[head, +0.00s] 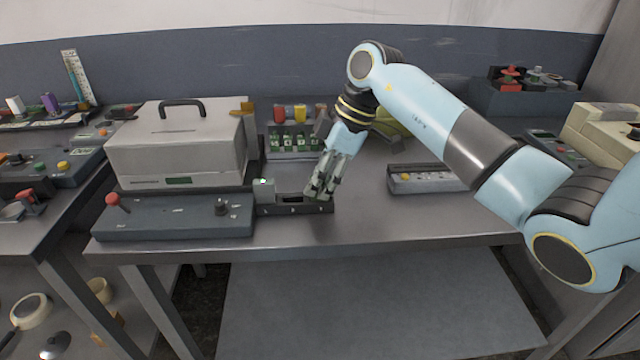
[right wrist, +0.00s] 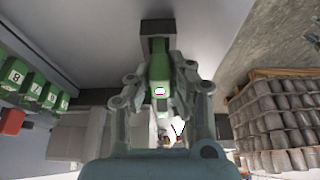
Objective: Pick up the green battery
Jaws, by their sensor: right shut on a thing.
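My right gripper (head: 319,190) is over the right end of a small dark dock (head: 295,209) at the table's front edge. In the right wrist view, its two fingers (right wrist: 160,98) are shut on a green battery (right wrist: 159,68), one on each side. The battery's far end meets a dark grey block; I cannot tell whether it is seated in it or just above it. In the head view the fingers mostly hide the battery. Several other green batteries (head: 296,143) with white numbers stand in a rack behind, also at the left of the right wrist view (right wrist: 38,86). My left gripper is not in view.
A large grey case (head: 175,145) with a black handle stands left of the dock, behind a dark panel with a red knob (head: 112,199). A low grey box (head: 425,179) lies to the right. The table front (head: 420,220) is clear there.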

